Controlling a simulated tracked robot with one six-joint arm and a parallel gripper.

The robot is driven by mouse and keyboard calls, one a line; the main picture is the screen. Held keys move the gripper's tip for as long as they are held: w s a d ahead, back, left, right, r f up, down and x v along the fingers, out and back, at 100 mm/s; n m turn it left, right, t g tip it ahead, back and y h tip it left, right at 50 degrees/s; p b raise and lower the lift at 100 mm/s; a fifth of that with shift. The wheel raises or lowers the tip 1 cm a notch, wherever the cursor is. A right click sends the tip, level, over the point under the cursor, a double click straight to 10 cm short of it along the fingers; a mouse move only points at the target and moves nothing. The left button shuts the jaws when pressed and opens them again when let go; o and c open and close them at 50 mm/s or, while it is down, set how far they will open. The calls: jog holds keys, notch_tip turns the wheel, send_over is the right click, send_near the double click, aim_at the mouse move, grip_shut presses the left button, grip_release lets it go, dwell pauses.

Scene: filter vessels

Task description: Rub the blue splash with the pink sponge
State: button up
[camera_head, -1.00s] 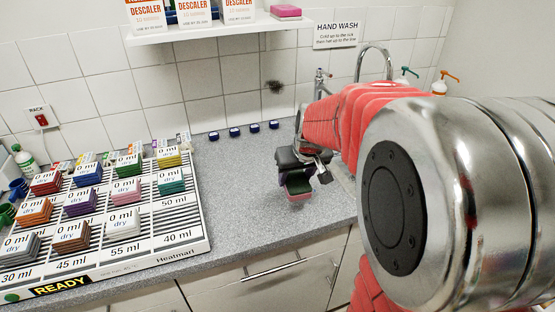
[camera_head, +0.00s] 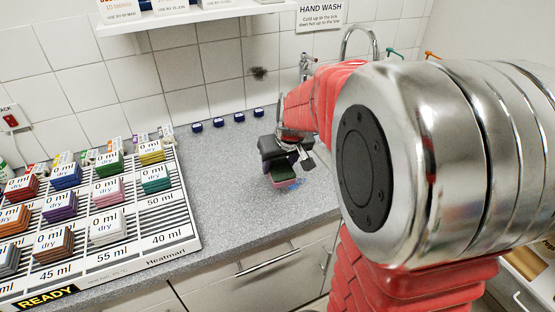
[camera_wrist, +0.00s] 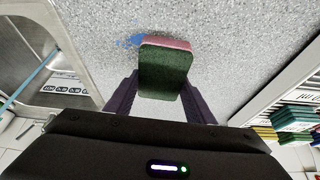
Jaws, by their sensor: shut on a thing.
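My gripper (camera_head: 283,160) is shut on a sponge (camera_head: 284,174) with a dark green top layer and a pink lower layer. In the wrist view the sponge (camera_wrist: 166,70) sits between the two dark fingers, with its pink edge at the far side. The blue splash (camera_wrist: 131,40) shows on the grey counter just beyond and left of the sponge. In the head view a bit of the splash (camera_head: 299,183) shows at the sponge's right side. Whether the sponge touches the counter, and how much splash lies under it, I cannot tell.
A slatted heating mat (camera_head: 184,222) with several coloured sponge stacks marked "dry" covers the left counter. Several small blue-lidded items (camera_head: 239,117) line the wall. A tap (camera_head: 307,68) and sink are at the right. A dark smudge (camera_head: 259,73) marks the tiles.

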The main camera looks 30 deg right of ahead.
aim_at(305, 175)
notch_tip(305, 175, down, 6)
jog(key=shift+r, duration=0.1)
jog(key=shift+d, duration=0.2)
jog(key=shift+s+d, duration=0.15)
jog(key=shift+d, duration=0.9)
jog(key=d, duration=0.4)
jog(key=shift+s, duration=0.1)
jog(key=shift+d, duration=0.4)
jog(key=shift+s+d+f, duration=0.1)
jog(key=shift+d+f, duration=0.15)
jog(key=shift+d, duration=0.05)
jog(key=shift+d+r, duration=0.15)
jog(key=shift+d, duration=0.65)
jog(key=shift+s+d, duration=0.1)
jog(key=shift+d, duration=0.1)
jog(key=shift+w+a, duration=0.15)
jog(key=shift+a, duration=1.45)
jog(key=shift+w+a, duration=0.15)
jog(key=shift+a, duration=1.5)
jog(key=shift+w+a, duration=0.15)
jog(key=shift+a, duration=1.65)
notch_tip(305, 175, up, 7)
jog(key=shift+f, duration=0.15)
jog(key=shift+d+r, duration=0.1)
jog(key=shift+r, duration=0.4)
